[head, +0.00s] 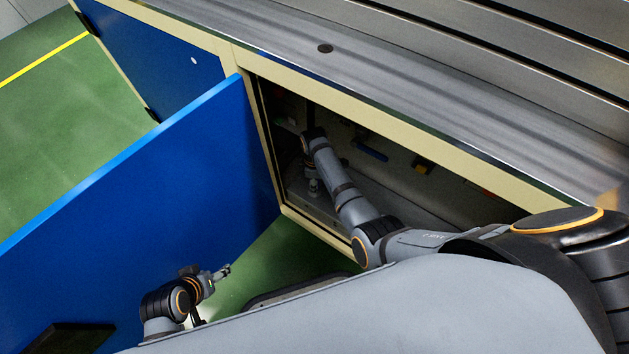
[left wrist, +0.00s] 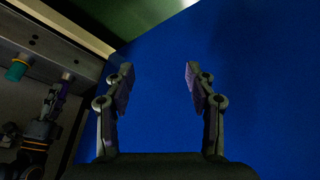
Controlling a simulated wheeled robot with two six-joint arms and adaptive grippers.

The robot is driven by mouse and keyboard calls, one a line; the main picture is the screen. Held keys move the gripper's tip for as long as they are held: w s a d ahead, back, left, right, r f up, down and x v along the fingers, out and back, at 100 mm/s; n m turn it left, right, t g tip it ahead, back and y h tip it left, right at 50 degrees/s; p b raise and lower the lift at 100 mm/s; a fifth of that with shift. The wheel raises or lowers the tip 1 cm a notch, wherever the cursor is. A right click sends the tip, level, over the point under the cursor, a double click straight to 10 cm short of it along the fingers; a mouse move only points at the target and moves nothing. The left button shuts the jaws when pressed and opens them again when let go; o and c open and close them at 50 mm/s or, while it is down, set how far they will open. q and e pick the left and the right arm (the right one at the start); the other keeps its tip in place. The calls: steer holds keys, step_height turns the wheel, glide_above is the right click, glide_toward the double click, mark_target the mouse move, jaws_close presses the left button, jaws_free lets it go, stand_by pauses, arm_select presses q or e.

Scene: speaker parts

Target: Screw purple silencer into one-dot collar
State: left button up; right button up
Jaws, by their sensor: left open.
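A small purple piece (left wrist: 61,98) shows at the tips of my right gripper (left wrist: 52,103) in the left wrist view, close to a small metal fitting (left wrist: 67,76) on a pale panel. I cannot tell whether it is the silencer or part of the fingers, nor whether that fitting is the one-dot collar; no dots are readable. In the head view my right gripper (head: 313,187) points down inside the cabinet, small and dark. My left gripper (head: 222,272) is open and empty outside the cabinet; its spread fingers (left wrist: 158,80) face the blue door.
The cabinet's blue door (head: 140,190) stands open on the left. A teal cylinder (left wrist: 17,69) sits on the panel beside the fitting. The cabinet's cream frame (head: 400,120) surrounds my right arm closely. Green floor (head: 285,260) is clear by the opening.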

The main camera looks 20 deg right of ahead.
steer(key=c, duration=0.6)
steer(key=m, duration=0.5)
steer(key=shift+c, duration=0.2)
steer(key=m, duration=0.7)
steer(key=o, duration=0.6)
steer(key=shift+o, duration=0.2)
